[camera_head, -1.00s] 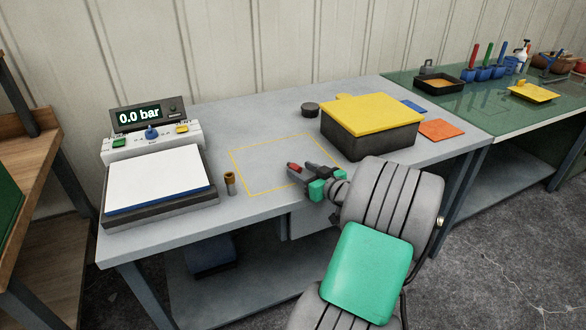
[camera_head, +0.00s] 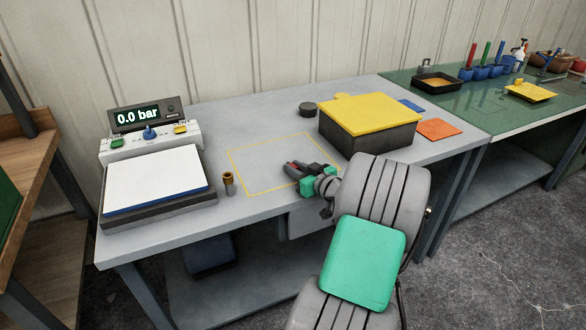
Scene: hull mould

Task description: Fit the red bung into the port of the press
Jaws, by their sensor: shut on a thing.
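The press (camera_head: 150,205) stands at the left end of the grey bench, with a white, blue-edged plate on top and a display reading 0.0 bar. A short upright tube with a brown, open-looking top (camera_head: 228,183) stands just right of it; I cannot tell whether this is the port. My gripper (camera_head: 294,169) is over the front part of the yellow outline, right of and apart from the tube. It is shut on the red bung (camera_head: 290,164), which shows only as a small patch of red between the dark fingers.
A dark box with a yellow lid (camera_head: 372,113) stands right of my gripper, and a dark round puck (camera_head: 308,109) lies behind it. Blue (camera_head: 411,105) and orange (camera_head: 438,129) sheets lie farther right. The bench inside the yellow outline (camera_head: 265,165) is otherwise bare.

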